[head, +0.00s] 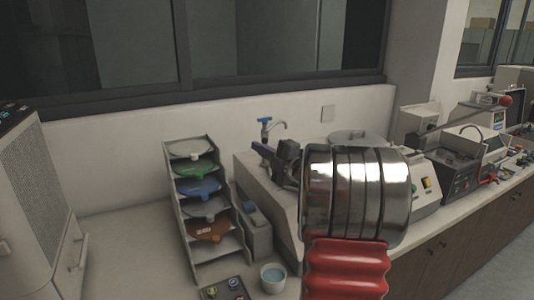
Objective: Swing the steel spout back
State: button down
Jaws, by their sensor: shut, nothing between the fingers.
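The steel spout (280,126) is a thin curved tube at the back of the bench, near the wall. It stands beside a tap with a blue handle (264,121), and its outlet end points to the right. My gripper (259,149) is dark, shut and empty. In the picture it lies just below and in front of the tap, with its fingers pointing left. I cannot tell whether it touches the tap or the spout. The lower part of the tap is hidden behind my gripper.
A rack of coloured discs (201,187) stands left of the tap. A press with a red-knobbed lever (505,101) and other machines stand to the right. My arm hides the bench's middle.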

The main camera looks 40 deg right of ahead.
jog(key=d, duration=0.1)
jog(key=w+d, duration=0.2)
jog(key=shift+w+d+f, duration=0.25)
jog(key=shift+d, duration=0.15)
jog(key=shift+w+a, duration=0.1)
dwell(0.4)
jog(key=shift+y, duration=0.3)
